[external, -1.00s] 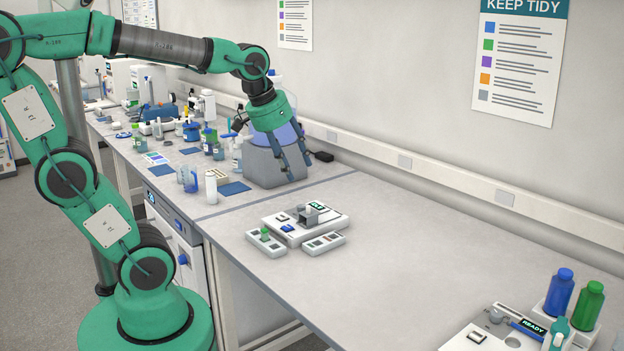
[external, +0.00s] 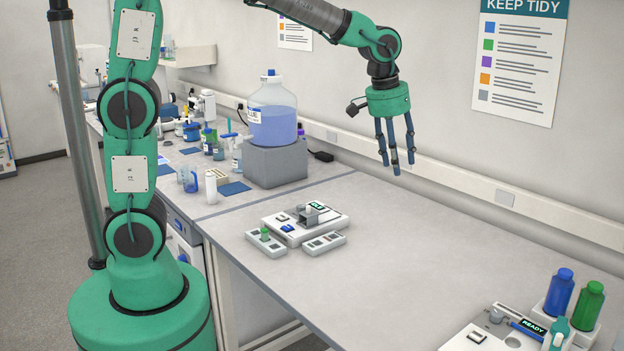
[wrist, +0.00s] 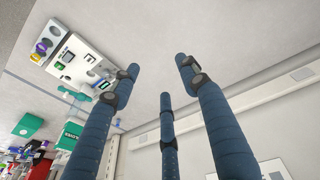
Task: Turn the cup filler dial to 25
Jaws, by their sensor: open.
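My gripper (external: 396,160) is open and empty, with its three dark blue fingers pointing down above the back of the bench, near the wall. In the wrist view its fingers (wrist: 160,75) are spread with nothing between them. A white device (external: 304,225) with a small green display, a grey block and a blue part stands mid-bench, to the left of and below my gripper. Another white device with a READY display (external: 533,327) is at the bottom right, partly cut off. I cannot tell which one is the cup filler, and no dial setting is readable.
Two small white racks (external: 266,243) (external: 324,242) flank the middle device, one with a green item. A blue bottle (external: 559,293) and a green bottle (external: 587,305) stand at right. A large jar (external: 273,117) rests on a grey block. The bench centre right is clear.

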